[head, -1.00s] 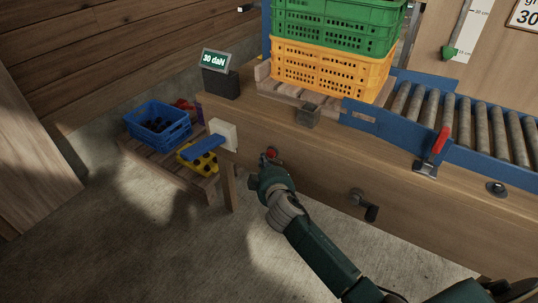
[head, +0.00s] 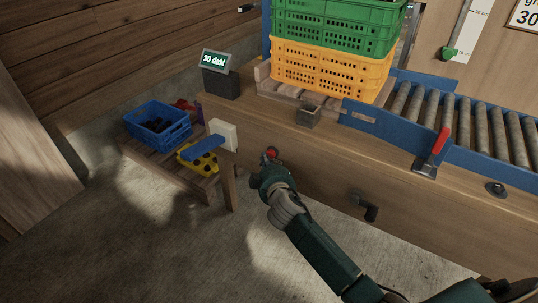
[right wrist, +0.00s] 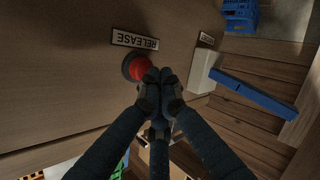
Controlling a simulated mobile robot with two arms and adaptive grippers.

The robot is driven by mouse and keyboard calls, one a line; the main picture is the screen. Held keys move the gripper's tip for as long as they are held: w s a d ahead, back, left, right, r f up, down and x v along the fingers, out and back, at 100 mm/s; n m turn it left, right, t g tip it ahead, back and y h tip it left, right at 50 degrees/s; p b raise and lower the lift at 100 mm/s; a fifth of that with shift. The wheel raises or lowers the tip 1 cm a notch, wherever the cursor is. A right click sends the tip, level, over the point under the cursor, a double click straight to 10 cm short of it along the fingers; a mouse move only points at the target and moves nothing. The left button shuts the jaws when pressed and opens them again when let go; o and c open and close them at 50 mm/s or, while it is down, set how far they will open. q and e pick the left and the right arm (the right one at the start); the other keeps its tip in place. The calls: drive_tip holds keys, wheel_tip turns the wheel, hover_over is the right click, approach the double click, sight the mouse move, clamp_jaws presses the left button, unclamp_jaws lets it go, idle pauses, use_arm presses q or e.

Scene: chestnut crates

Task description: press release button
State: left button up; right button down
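The red release button (head: 271,152) sits on the front face of the wooden bench, below a small metal box. The right wrist view shows the red button (right wrist: 138,68) in a dark ring, beside a label reading RELEASE (right wrist: 135,39), upside down there. My right gripper (head: 266,166) is close in front of the button. In the wrist view the right gripper's fingertips (right wrist: 160,77) are together, empty, and overlap the button's edge. I cannot tell whether they touch it. My left gripper is in neither view.
Green (head: 335,25) and yellow (head: 330,72) crates are stacked on the bench by a roller conveyor (head: 455,110). A display (head: 215,62) reads 30 daN. A blue lever (head: 203,147) juts from a white block left of the button. A crank (head: 366,208) sits to the right.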

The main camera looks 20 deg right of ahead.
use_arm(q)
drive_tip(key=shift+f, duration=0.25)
use_arm(e)
drive_tip(key=shift+w+d, duration=0.3)
drive_tip(key=shift+d, duration=0.15)
idle(0.5)
drive_tip(key=shift+a, duration=0.1)
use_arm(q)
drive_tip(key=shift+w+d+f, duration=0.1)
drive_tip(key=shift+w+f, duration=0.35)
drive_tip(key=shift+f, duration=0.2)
use_arm(e)
drive_tip(key=s+a, duration=0.4)
drive_tip(key=a, duration=0.2)
drive_tip(key=shift+s, duration=0.35)
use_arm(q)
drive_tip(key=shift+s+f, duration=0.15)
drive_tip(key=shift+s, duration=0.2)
